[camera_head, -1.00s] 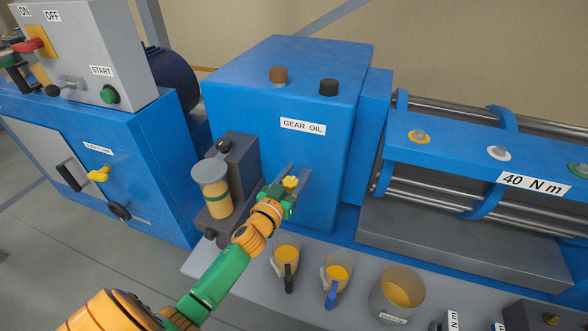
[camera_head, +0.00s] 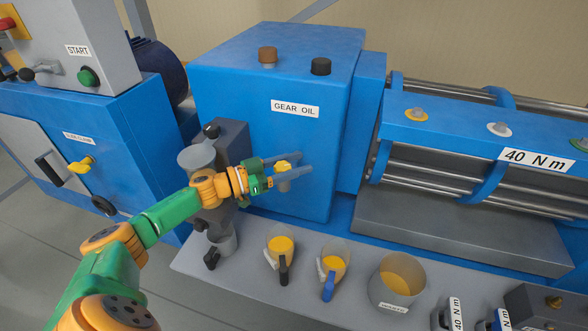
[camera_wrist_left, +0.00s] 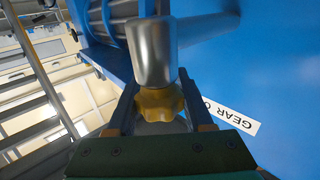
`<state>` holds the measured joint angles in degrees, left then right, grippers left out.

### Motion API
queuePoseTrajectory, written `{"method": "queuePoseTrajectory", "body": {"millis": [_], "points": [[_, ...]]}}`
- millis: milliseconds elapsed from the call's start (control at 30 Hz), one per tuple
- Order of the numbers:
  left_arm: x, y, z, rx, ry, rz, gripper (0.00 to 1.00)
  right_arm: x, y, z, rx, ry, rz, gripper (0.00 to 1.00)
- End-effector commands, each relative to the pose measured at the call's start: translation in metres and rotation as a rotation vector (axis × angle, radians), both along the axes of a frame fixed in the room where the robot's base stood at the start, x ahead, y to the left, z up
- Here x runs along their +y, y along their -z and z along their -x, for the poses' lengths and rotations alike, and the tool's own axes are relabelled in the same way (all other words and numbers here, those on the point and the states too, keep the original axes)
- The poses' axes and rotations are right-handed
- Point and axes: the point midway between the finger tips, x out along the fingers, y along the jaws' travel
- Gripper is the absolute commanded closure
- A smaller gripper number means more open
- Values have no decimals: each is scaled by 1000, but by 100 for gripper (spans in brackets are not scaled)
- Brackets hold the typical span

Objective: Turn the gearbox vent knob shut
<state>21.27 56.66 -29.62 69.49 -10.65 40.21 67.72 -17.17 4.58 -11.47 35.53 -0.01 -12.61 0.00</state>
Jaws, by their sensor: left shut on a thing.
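The blue gearbox (camera_head: 265,140) labelled GEAR OIL stands in the middle of the head view. A small yellow lobed knob (camera_head: 282,166) is at its front face. My left gripper (camera_head: 287,172) reaches it from the left and is shut on it. In the left wrist view the yellow knob (camera_wrist_left: 160,101) sits between the two dark fingers, in front of a silver cylinder (camera_wrist_left: 152,52). The fingers partly cover the knob, and I cannot tell its turn angle. My right gripper is not in view.
A brown cap (camera_head: 267,57) and a black cap (camera_head: 320,66) sit on the gearbox top. A grey unit (camera_head: 232,141) stands close left, partly behind my arm. Jugs (camera_head: 281,250) and a clear beaker (camera_head: 397,281) of yellow liquid stand on the shelf below.

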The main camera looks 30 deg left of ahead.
Motion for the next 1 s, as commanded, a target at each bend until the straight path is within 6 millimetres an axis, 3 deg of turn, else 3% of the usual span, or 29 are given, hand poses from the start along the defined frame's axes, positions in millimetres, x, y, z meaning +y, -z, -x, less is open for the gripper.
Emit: {"method": "queuePoseTrajectory", "body": {"millis": [600,633,733,1000], "points": [[-2,1,1,1,41,0,100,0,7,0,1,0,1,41],[-2,1,1,1,41,0,46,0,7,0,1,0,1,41],[-2,1,1,1,41,0,19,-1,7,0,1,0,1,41],[-2,0,1,1,41,0,19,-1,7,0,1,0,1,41]]}}
